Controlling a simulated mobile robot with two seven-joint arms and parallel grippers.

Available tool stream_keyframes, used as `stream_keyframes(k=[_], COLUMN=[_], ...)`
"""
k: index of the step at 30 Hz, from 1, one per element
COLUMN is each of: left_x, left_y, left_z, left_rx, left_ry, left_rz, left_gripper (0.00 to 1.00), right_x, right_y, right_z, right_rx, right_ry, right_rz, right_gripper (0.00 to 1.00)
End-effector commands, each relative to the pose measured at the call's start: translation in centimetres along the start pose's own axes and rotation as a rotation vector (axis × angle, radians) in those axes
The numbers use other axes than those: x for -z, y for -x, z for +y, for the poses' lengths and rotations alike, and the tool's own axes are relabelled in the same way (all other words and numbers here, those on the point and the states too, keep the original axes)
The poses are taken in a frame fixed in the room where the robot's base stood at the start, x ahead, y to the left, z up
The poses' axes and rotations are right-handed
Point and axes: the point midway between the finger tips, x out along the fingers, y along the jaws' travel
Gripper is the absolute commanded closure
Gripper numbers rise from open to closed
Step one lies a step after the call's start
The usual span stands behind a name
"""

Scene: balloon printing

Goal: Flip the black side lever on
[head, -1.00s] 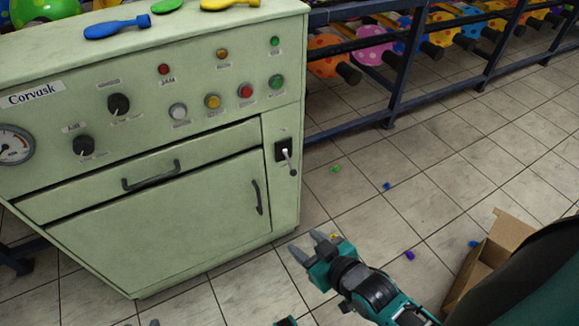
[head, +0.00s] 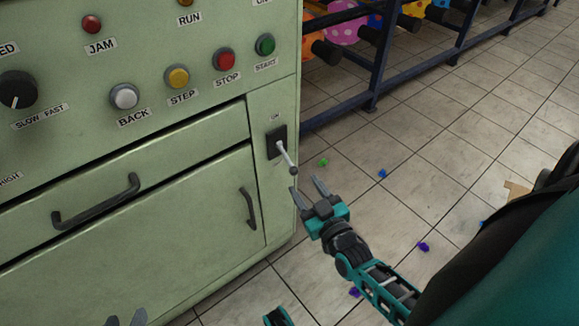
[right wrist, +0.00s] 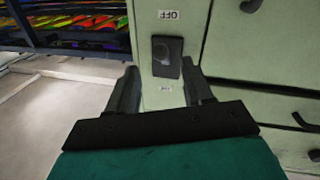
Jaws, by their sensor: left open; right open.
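The side lever (head: 286,157) is a silver rod with a dark knob on a black plate (head: 276,138), on the narrow right strip of the green machine's front. It points down and outward, away from the label above the plate, which seems to read ON. My right gripper (head: 305,187) is open, just below and right of the knob, apparently not touching it. In the right wrist view the black plate (right wrist: 167,57) lies between and beyond the open fingers, with an OFF label at the picture's top.
The green machine (head: 150,235) fills the left, with a door handle (head: 248,207) near the lever. A blue rack (head: 372,85) with colourful balloons stands behind. Tiled floor to the right is mostly open, with small bits scattered and a cardboard box (head: 516,191) partly hidden.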

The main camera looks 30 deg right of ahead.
Motion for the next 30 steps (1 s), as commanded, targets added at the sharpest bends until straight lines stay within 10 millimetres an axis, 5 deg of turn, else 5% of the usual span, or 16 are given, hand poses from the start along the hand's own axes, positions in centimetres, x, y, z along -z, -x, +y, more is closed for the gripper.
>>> stream_keyframes(k=[12,25,30], left_x=[-0.6,0.1,0.0], left_y=[-1.0,-1.0,-1.0], left_z=[0.5,0.6,0.6], left_rx=[-0.016,-0.018,-0.017], left_ry=[0.001,0.003,0.003], left_rz=[0.006,0.018,0.017], left_gripper=[0.57,0.57,0.57], right_x=[-0.2,0.0,0.0], right_y=[-7.6,-8.7,-8.7], right_z=[0.0,0.0,0.0], right_rx=[0.0,0.001,0.001], right_ry=[0.001,0.001,0.001], right_rz=[0.001,-0.001,-0.001], right_gripper=[0.49,0.49,0.63])
